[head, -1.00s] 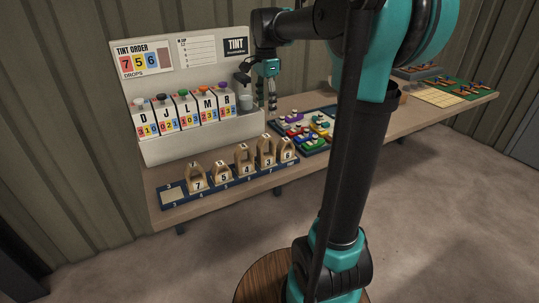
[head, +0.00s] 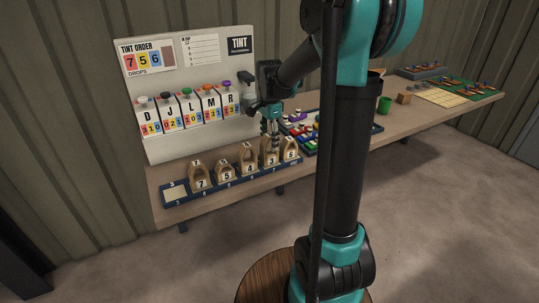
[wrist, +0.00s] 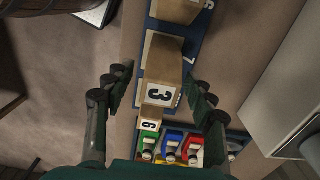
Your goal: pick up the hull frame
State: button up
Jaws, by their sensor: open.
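Several wooden arch-shaped hull frames stand upright in a row on a blue rack (head: 225,189), with number tags 7 (head: 200,180), 5 (head: 226,172), 4 (head: 249,160), 3 (head: 271,159) and 6 (head: 290,152). My gripper (head: 270,140) is over the frame tagged 3 and partly covers its top. In the wrist view my open gripper (wrist: 160,86) has one finger on each side of frame 3 (wrist: 163,60), with gaps showing. Frame 6 (wrist: 150,122) is just below it in that view. Nothing is held.
A white tint board (head: 187,60) with lettered dispensers stands behind the rack. The rack's left end has an empty pale slot (head: 175,193). A tray of coloured pieces (head: 300,130) is close right of the rack.

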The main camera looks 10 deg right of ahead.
aim_at(270, 158)
jog(key=shift+f, duration=1.15)
grip_shut()
